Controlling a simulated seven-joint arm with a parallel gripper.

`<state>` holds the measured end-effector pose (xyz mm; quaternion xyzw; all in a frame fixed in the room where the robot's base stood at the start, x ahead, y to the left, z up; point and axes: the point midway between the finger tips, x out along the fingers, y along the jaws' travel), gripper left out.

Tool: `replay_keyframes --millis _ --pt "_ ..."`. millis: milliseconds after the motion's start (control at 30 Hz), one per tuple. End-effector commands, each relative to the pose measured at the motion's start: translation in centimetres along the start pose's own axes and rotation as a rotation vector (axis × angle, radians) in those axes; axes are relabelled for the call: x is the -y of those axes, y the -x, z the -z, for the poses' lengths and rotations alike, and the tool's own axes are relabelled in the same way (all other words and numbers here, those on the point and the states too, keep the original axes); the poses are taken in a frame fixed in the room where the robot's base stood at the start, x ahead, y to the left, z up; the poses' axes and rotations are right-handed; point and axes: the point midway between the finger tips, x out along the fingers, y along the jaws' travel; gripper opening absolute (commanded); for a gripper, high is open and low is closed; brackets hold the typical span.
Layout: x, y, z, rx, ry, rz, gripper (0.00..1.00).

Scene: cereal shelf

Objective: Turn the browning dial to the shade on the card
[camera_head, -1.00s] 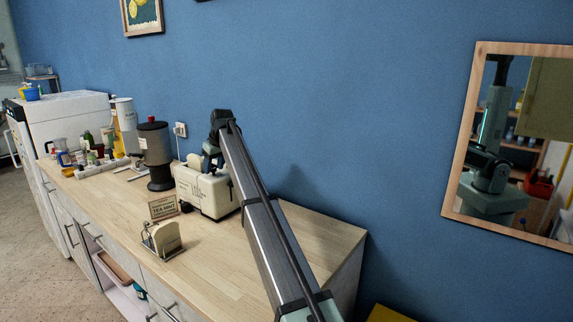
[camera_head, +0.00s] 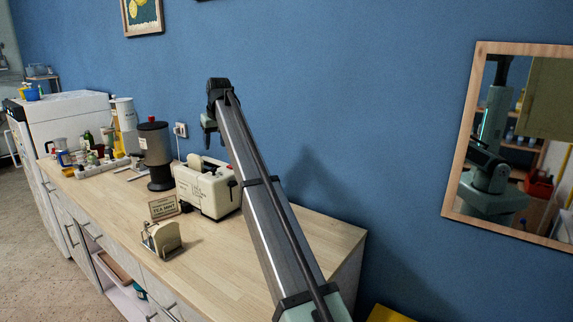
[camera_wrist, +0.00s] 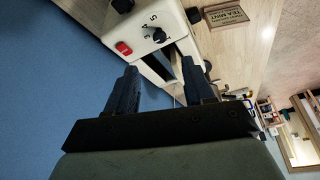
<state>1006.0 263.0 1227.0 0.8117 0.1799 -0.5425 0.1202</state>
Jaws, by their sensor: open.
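The cream toaster (camera_head: 208,190) stands on the wooden counter near the blue wall. In the wrist view, the toaster's face (camera_wrist: 145,22) shows the black browning dial (camera_wrist: 159,36) with printed numbers around it; I cannot clearly tell which one it points to. A small framed card (camera_head: 163,207) stands beside the toaster; it also shows in the wrist view (camera_wrist: 226,15), where "TEA MINT" is readable but no shade is. My gripper (camera_wrist: 162,72) is open and empty, apart from the dial. In the head view, my gripper (camera_head: 209,124) is above the toaster.
The toaster's face also has a red switch (camera_wrist: 123,48) and a black lever knob (camera_wrist: 122,5). A rack with bread-like slices (camera_head: 162,240) stands in front of the card. A dark dispenser (camera_head: 155,155) stands left of the toaster. The counter's right end (camera_head: 325,240) is clear.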

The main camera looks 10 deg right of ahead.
Motion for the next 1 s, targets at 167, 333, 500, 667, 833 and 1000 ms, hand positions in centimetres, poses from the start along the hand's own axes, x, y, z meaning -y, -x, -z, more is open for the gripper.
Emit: replay_keyframes --millis 167,333,500,667,833,1000 --pt "-0.1 2.9 -0.5 -0.006 0.004 -0.007 0.53" --pt "-0.7 5.0 -2.3 -0.039 0.037 -0.056 0.53" --pt "-1.3 7.0 -4.0 -0.069 0.068 -0.105 0.53" --pt "-1.9 8.8 -5.6 -0.094 0.098 -0.152 0.53" --pt "-2.8 10.5 -7.6 -0.114 0.131 -0.205 0.53" --pt "-4.2 11.2 -9.7 -0.112 0.166 -0.253 0.53"
